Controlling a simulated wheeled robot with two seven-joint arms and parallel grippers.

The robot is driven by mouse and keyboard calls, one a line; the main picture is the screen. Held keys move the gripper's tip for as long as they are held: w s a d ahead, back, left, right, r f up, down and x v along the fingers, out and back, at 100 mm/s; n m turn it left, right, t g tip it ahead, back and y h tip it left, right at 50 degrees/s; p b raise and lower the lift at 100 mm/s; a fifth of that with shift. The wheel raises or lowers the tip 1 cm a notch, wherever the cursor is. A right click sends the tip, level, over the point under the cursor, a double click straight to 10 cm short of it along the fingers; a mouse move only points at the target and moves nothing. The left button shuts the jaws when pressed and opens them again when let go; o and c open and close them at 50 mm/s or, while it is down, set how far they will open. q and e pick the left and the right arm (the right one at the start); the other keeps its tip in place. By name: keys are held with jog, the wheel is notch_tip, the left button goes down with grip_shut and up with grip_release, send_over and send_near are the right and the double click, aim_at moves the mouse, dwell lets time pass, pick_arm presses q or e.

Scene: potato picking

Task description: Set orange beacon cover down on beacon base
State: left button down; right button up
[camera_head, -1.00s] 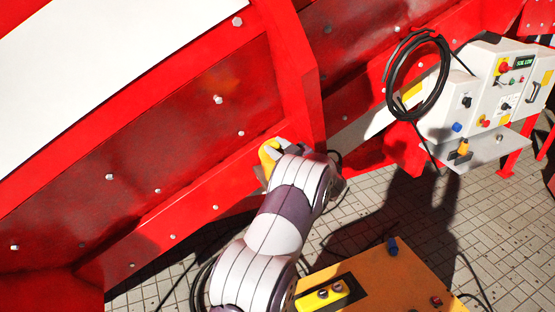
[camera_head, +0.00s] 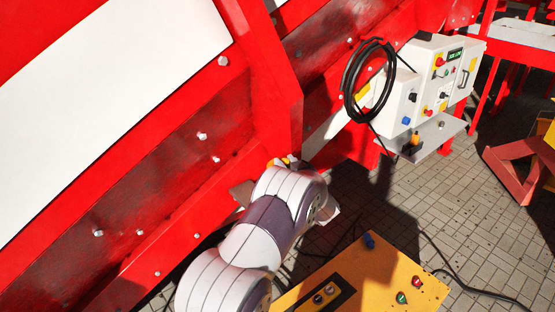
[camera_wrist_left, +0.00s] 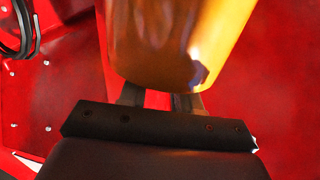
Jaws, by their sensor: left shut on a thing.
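The orange beacon cover (camera_wrist_left: 180,40) fills the upper middle of the left wrist view, close to the camera. My left gripper (camera_wrist_left: 160,98) is shut on it, with both dark fingers reaching its lower edge. In the head view only a small yellow-orange bit of the cover (camera_head: 284,160) shows beyond my wrist, in front of the red machine frame. My white and purple left arm hides most of that gripper. I cannot make out the beacon base for certain in either view. My right gripper is not in view.
A red machine wall (camera_head: 200,180) with bolts runs along the left. A grey control box (camera_head: 425,85) with a black cable coil (camera_head: 368,80) and a shelf (camera_head: 436,132) is at the upper right. A yellow panel (camera_head: 385,270) with buttons stands below. Tiled floor (camera_head: 440,200) lies open at right.

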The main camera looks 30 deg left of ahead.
pick_arm(q)
jog(key=shift+s+a+r, duration=0.1)
jog(key=shift+s+a, duration=0.05)
jog(key=shift+a, duration=0.85)
jog(key=shift+w+a, duration=0.45)
jog(key=shift+a, duration=0.1)
jog(key=shift+w+a+b, duration=0.15)
jog(key=shift+w+a, duration=0.05)
jog(key=shift+a, duration=0.35)
jog(key=shift+w+a+b, duration=0.15)
jog(key=shift+a, duration=0.4)
jog(key=shift+w+a, duration=0.3)
jog(key=shift+a, duration=0.2)
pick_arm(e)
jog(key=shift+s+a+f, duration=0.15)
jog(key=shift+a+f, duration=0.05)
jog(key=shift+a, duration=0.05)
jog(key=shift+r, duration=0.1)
